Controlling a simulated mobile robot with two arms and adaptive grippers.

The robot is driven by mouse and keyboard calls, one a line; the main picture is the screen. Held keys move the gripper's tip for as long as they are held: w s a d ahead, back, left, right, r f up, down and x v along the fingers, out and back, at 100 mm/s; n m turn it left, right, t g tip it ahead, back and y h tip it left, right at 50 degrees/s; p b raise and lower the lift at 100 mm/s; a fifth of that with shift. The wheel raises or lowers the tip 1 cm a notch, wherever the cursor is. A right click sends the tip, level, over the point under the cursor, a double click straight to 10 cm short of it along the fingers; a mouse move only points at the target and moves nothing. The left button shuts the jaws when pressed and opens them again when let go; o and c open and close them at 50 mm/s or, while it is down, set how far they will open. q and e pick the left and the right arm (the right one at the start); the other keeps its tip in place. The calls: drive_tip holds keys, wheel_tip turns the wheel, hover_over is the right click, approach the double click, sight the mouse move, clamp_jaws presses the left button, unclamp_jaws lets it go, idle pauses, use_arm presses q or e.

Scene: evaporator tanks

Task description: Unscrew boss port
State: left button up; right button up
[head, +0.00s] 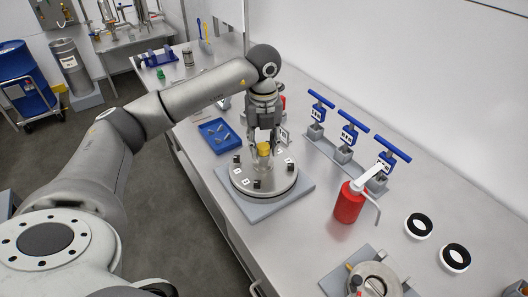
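A round metal lid (263,179) lies on a grey square base plate (292,203) on the bench, with black clamps and small numbered labels around its rim. A yellow cap (264,149) stands up near the lid's middle, apparently the boss port. My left gripper (264,146) points straight down over the lid, with its fingertips at the cap, one on either side. I cannot tell whether the fingers touch or grip it. The gripper body hides part of the area behind the cap. My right gripper is not in view.
A blue tray (216,135) with small parts lies left of the lid. Blue T-handled tools (348,134) stand in a rack at right. A red bottle (349,203), black-and-white rings (419,226) and another metal fitting (374,280) occupy the near right bench.

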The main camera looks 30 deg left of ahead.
use_arm(q)
drive_tip(key=m, duration=0.4)
drive_tip(key=shift+b, duration=0.4)
drive_tip(key=m, duration=0.3)
drive_tip(key=m+b, duration=0.1)
drive_tip(key=m, duration=0.6)
drive_tip(key=shift+b, duration=0.4)
drive_tip(key=m, duration=0.4)
drive_tip(key=m+b, duration=0.1)
drive_tip(key=m, duration=0.6)
drive_tip(key=shift+b, duration=0.35)
drive_tip(key=m, duration=0.3)
